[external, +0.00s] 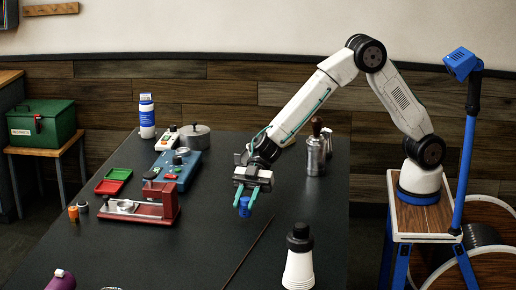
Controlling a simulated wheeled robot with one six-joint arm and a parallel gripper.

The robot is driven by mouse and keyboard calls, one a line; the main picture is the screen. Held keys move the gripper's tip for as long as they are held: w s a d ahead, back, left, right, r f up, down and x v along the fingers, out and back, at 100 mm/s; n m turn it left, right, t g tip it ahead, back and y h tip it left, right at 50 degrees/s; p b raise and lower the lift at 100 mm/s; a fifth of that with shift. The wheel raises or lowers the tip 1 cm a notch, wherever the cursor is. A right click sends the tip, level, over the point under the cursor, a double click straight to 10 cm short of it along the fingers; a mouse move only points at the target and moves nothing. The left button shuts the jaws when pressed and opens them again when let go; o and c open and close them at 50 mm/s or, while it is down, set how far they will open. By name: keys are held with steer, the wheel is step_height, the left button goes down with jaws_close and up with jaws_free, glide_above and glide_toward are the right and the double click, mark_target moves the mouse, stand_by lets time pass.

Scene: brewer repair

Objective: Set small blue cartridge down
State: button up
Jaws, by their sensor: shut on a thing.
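The small blue cartridge (244,207) is held upright between the two teal fingers of my gripper (245,200). My gripper points down over the middle of the dark table (200,255), to the right of the red device. The fingers are shut on the cartridge's upper part. I cannot tell whether the cartridge's bottom touches the table or hangs a little above it.
A red device (160,205) and a blue machine (178,168) stand to the left. A thin dark rod (248,250) lies in front of my gripper. The table around the cartridge is clear.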

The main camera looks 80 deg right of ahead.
steer(key=shift+f, duration=1.2)
steer(key=shift+f, duration=0.15)
steer(key=o, duration=1)
